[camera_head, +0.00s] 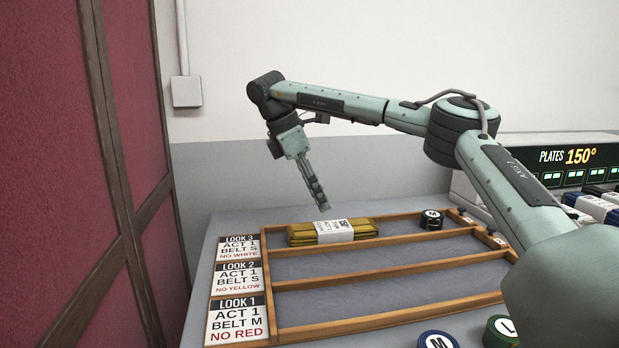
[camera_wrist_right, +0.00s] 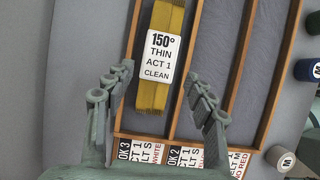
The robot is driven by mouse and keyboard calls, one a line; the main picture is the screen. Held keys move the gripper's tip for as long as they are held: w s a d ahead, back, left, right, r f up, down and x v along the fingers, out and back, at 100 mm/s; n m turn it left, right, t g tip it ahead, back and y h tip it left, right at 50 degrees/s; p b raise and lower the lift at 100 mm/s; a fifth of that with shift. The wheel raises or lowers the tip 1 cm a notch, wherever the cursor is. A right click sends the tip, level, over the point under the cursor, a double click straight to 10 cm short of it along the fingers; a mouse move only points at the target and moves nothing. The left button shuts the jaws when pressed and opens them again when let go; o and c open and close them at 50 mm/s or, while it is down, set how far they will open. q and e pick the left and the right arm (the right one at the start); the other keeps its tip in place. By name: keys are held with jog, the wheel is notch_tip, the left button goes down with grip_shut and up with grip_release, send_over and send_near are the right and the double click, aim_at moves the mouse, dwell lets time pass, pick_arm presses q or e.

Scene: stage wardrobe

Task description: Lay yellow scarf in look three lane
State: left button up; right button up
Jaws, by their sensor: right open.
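The yellow scarf (camera_head: 306,232) is a folded bundle with a white paper band, lying in the look three lane (camera_head: 390,239), the back lane of the wooden tray, at its left end. In the right wrist view the scarf (camera_wrist_right: 154,95) shows its band reading 150°, thin, Act 1, clean. My right gripper (camera_head: 323,207) is above the scarf, pointing down. In the wrist view the open fingers of the right gripper (camera_wrist_right: 160,95) stand apart on either side of the scarf's near end, not gripping it. My left gripper is not in view.
A black rolled belt marked M (camera_head: 432,221) sits at the right of the back lane. The look 3 card (camera_head: 245,247) bars white. The two front lanes look empty. Rolled items, blue (camera_head: 437,340) and green (camera_head: 502,332), stand in front. A plates 150° machine (camera_head: 570,155) is at right.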

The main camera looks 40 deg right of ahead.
jog(key=shift+v, duration=2.25)
